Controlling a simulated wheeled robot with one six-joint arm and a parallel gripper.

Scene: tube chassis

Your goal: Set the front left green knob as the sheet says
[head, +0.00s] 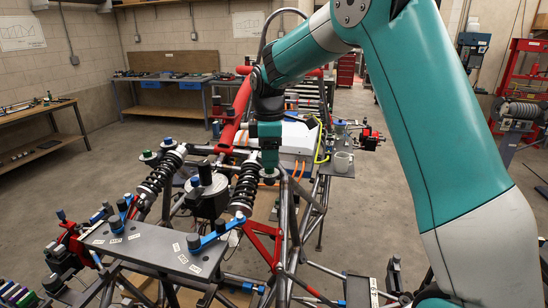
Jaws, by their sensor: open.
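A small green knob (148,155) sits beside the top of the left black coil shock (160,180). It is too small to read its setting. My gripper (269,166) points down near the top of the right coil shock (246,188), well to the right of that green knob. Its jaws are open; its tips are small here, and whatever is directly beneath them is partly hidden. A pale sheet with a line drawing (22,32) hangs on the left wall, and another (248,24) hangs on the back wall. I cannot read either or tell which the task means.
The tube chassis (292,215) fills the middle, with a dark labelled plate (150,243) in front. Benches line the walls; the left floor is clear.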

